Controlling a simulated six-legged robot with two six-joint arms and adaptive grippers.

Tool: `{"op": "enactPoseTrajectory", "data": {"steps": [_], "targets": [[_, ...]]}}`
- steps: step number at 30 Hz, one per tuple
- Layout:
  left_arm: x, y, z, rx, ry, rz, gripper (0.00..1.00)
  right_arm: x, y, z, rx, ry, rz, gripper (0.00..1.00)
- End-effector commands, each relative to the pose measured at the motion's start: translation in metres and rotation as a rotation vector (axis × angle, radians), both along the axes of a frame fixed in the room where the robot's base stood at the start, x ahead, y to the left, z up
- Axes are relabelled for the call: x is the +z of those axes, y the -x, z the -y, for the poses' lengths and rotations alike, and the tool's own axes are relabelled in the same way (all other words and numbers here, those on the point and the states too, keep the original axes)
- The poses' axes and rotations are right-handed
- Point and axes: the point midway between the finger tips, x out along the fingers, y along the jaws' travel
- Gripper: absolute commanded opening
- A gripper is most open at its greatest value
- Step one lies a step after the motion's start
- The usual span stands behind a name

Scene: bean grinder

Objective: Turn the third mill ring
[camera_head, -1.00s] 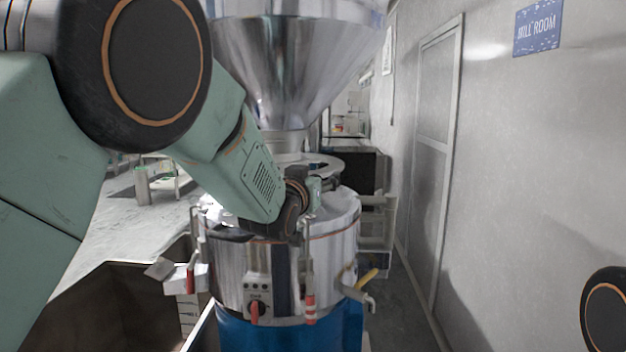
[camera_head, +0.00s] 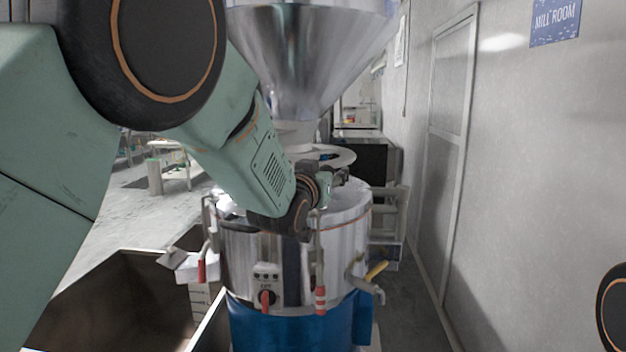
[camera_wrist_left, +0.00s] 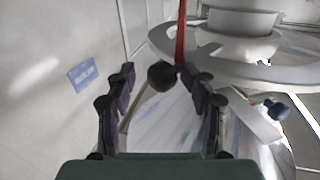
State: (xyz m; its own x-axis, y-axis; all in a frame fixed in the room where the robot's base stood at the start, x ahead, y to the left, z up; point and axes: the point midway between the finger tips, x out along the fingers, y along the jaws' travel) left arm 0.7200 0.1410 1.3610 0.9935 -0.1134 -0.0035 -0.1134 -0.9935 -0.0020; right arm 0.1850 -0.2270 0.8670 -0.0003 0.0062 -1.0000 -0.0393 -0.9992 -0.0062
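The mill (camera_head: 295,245) is a steel drum on a blue base under a large steel hopper (camera_head: 310,60). A pale ring (camera_head: 340,154) surrounds its neck; the ring also shows large in the left wrist view (camera_wrist_left: 275,72). My left gripper (camera_head: 338,176) is over the drum top, its fingers small and partly hidden by the wrist. In the left wrist view the left gripper (camera_wrist_left: 158,78) is open, with a dark ball knob (camera_wrist_left: 161,76) between its fingertips. A red rod (camera_wrist_left: 181,35) rises beside the knob. I cannot tell which ring is the third. My right gripper is out of view.
An open brown bin (camera_head: 130,290) stands left of the mill. A spout with a yellow handle (camera_head: 376,270) sticks out at its right. A grey wall with a door (camera_head: 452,150) and a MILL ROOM sign (camera_head: 555,22) closes the right side, with a narrow floor strip between.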

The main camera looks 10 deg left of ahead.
Motion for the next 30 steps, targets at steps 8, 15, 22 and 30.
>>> {"op": "enactPoseTrajectory", "data": {"steps": [8, 15, 22, 30], "targets": [[0.002, 0.042, -0.006, 0.002, 0.001, 0.003, 0.51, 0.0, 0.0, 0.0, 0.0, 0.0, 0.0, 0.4], [0.003, 0.08, -0.012, 0.003, 0.003, 0.005, 0.51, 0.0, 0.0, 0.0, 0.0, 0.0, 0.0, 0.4], [0.004, 0.104, -0.015, 0.002, 0.005, 0.007, 0.51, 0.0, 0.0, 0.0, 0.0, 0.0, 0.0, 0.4], [0.004, 0.111, -0.016, 0.002, 0.006, 0.008, 0.51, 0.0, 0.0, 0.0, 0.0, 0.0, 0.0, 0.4]]}}
